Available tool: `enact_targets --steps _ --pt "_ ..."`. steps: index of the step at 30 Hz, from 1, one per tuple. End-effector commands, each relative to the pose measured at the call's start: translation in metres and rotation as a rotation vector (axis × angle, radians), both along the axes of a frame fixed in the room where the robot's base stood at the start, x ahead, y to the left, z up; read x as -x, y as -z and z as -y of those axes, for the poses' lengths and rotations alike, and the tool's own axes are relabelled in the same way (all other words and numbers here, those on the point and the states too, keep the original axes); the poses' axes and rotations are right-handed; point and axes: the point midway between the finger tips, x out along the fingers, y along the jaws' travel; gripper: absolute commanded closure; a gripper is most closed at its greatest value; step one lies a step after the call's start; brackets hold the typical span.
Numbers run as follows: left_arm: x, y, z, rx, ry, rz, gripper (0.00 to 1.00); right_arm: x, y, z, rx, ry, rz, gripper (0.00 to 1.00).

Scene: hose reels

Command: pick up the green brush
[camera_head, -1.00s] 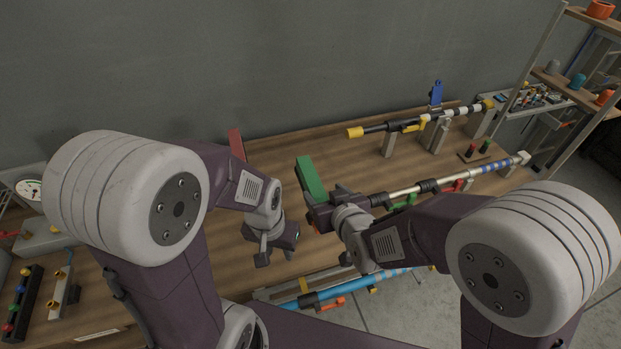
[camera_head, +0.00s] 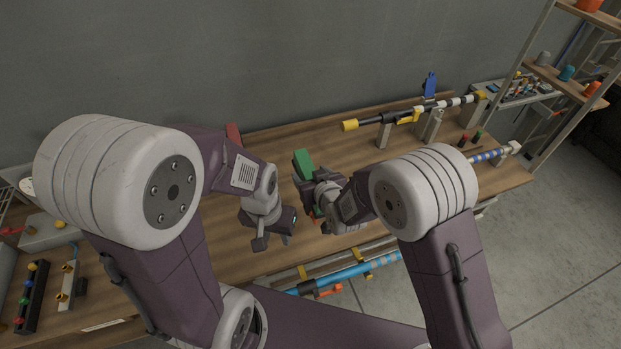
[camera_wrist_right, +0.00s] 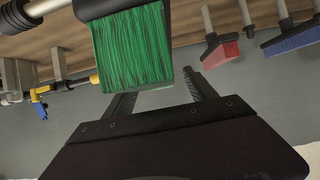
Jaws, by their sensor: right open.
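The green brush (camera_head: 303,160) shows in the head view as a green block just beyond my right gripper (camera_head: 306,184), whose arm hides its lower part. In the right wrist view the green bristles (camera_wrist_right: 133,48) hang from a dark holder at the top. There the open right gripper (camera_wrist_right: 160,84) has one finger partly overlapped by the bristles and the other to their right. I cannot tell whether they touch. My left gripper (camera_head: 272,240) hangs over the table to the left; its jaw opening is unclear.
A red brush (camera_wrist_right: 220,52) and a blue brush (camera_wrist_right: 295,38) are to the right in the wrist view. The wooden table (camera_head: 350,145) carries a yellow-tipped pole (camera_head: 415,115) on stands at the back. A blue pole (camera_head: 345,276) lies along the front edge.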

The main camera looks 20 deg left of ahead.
Motion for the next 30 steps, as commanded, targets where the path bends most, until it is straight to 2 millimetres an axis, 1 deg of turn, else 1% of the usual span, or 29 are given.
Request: enact_targets --steps 6,8,9,11,12,13,14,23,26,30 --pt "0.000 0.000 0.000 0.000 0.000 0.000 0.64 -0.001 0.001 -0.001 0.000 0.000 0.000 0.35" --pt "0.000 0.000 0.000 0.000 0.000 0.000 0.64 -0.001 0.001 -0.001 0.000 0.000 0.000 0.51" --pt "0.000 0.000 0.000 0.000 0.000 0.000 0.64 -0.001 0.001 -0.001 0.000 0.000 0.000 0.62" --pt "0.000 0.000 0.000 0.000 0.000 0.000 0.64 -0.001 0.001 -0.001 0.000 0.000 0.000 0.79" --pt "0.000 0.000 0.000 0.000 0.000 0.000 0.64 -0.001 0.001 -0.001 0.000 0.000 0.000 0.90" --pt "0.000 0.000 0.000 0.000 0.000 0.000 0.64 -0.001 0.001 -0.001 0.000 0.000 0.000 0.99" --pt "0.000 0.000 0.000 0.000 0.000 0.000 0.64 -0.001 0.001 -0.001 0.000 0.000 0.000 1.00" --pt "0.000 0.001 0.000 0.000 0.000 0.000 0.64 -0.001 -0.002 -0.001 -0.002 0.000 0.002 1.00" --pt "0.000 0.004 0.000 0.000 0.000 0.000 0.64 -0.002 -0.009 -0.001 -0.003 0.000 0.004 1.00" --pt "0.000 0.009 0.000 0.000 0.000 0.000 0.64 -0.002 -0.030 -0.001 -0.006 0.000 0.007 1.00"
